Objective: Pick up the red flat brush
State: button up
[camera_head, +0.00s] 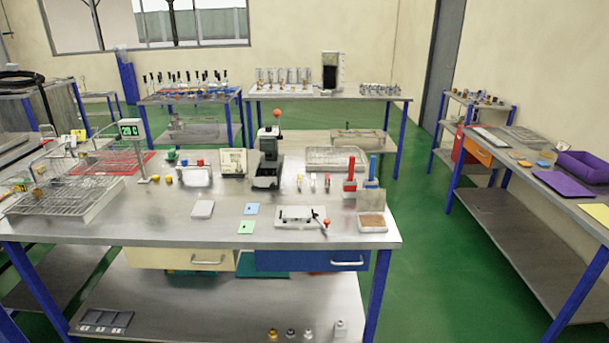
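A red upright item (350,177) stands toward the right end of the near metal workbench (150,222). It has a narrow upper part and a wider block-like lower part, and it looks like the red flat brush, but it is too small to be sure. A similar blue upright item (372,168) stands just to its right, with its lower part partly hidden. My gripper is not in view.
A brown-topped tray (372,222) and a white fixture with a red-knobbed lever (298,216) lie in front of the red item. A black press (267,160) stands to its left. Green floor (440,240) is open between this bench and the right-hand bench (545,178).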

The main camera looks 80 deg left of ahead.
aim_at(351, 159)
jog(key=u, duration=1.8)
